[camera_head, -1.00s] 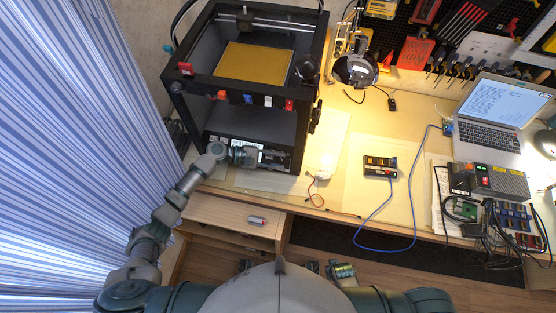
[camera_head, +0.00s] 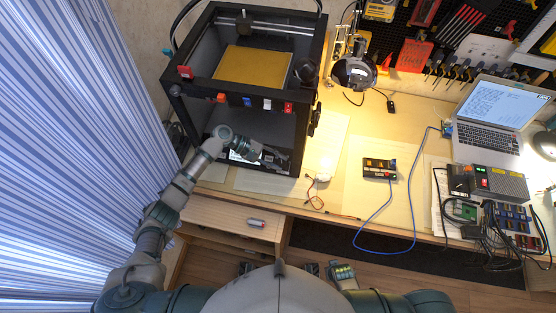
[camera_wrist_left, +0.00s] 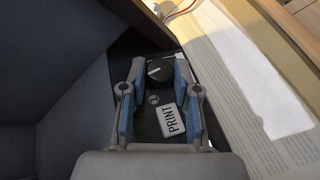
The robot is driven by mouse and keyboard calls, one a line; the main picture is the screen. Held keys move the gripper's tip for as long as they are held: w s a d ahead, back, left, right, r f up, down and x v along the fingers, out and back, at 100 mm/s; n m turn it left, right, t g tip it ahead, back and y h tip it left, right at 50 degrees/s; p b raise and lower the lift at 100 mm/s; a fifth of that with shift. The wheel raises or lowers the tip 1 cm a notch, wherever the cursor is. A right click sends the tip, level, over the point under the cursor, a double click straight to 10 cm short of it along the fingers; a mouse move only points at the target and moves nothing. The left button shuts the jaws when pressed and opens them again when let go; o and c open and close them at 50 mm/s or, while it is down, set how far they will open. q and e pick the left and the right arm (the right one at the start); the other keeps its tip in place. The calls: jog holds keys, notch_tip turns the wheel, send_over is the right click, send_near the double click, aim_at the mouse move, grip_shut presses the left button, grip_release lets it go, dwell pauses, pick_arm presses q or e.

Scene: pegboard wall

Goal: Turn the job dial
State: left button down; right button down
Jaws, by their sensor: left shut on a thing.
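The job dial (camera_wrist_left: 160,70) is a round black knob with a white pointer line, on the black front panel of the 3D printer (camera_head: 312,90). In the left wrist view it sits between the fingertips of my left gripper (camera_wrist_left: 158,76), which is shut on it. The pointer line points to the left of that picture. A white PRINT label (camera_wrist_left: 172,120) lies on the panel between the fingers. In the head view my left gripper (camera_head: 277,160) is at the printer's lower front, and I cannot make out the dial there.
A lamp (camera_head: 353,72), a small black box (camera_head: 379,168), cables and a laptop (camera_head: 490,125) are to the right. The striped curtain (camera_head: 75,150) hangs at left.

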pick_arm(q)
jog(key=shift+a, duration=0.1)
jog(key=c, duration=0.8)
grip_release()
jog(key=shift+c, duration=0.2)
jog(key=shift+a, duration=0.1)
notch_tip(320, 180, up, 10)
pick_arm(e)
jog(key=shift+s, duration=0.25)
pick_arm(q)
jog(key=shift+f, duration=0.1)
pick_arm(e)
jog(key=shift+w, duration=0.1)
